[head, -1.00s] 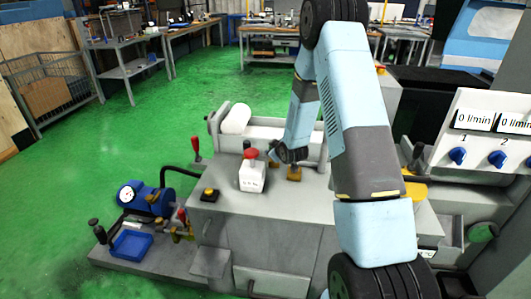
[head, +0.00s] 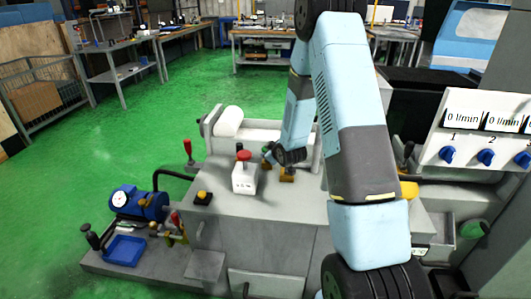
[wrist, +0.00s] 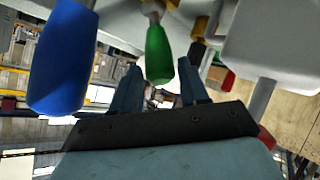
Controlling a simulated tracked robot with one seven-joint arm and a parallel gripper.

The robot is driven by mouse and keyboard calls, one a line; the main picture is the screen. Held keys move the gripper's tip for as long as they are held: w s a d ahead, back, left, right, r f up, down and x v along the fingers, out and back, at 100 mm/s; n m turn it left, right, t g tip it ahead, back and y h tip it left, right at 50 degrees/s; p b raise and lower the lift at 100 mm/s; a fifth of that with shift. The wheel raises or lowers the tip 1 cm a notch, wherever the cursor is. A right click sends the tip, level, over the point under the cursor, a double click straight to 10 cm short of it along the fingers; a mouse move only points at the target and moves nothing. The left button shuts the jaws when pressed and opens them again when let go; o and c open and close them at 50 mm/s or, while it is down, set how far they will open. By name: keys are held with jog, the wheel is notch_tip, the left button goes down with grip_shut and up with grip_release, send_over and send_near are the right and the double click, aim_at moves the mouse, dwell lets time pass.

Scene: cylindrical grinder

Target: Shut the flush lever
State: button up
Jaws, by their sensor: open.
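My gripper (wrist: 160,84) is open, with its two fingers apart in the wrist view. A green lever handle (wrist: 158,55) hangs from a metal stem and shows in the gap between the fingers, with space visible on both sides. I cannot tell whether it is the flush lever; no label is readable. A larger blue handle (wrist: 62,58) is near, left of the fingers. In the head view my gripper (head: 267,152) is over the grinder's top, small and partly hidden by my wrist.
The grinder (head: 270,220) carries a white box with a red button (head: 243,155) left of my gripper. A red-handled lever (head: 188,147) stands at its left. A panel with blue knobs (head: 485,156) is at right. Green floor (head: 80,190) at left is clear.

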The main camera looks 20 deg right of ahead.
jog(key=v, duration=0.9)
jog(key=shift+s, duration=0.15)
jog(key=shift+r, duration=0.2)
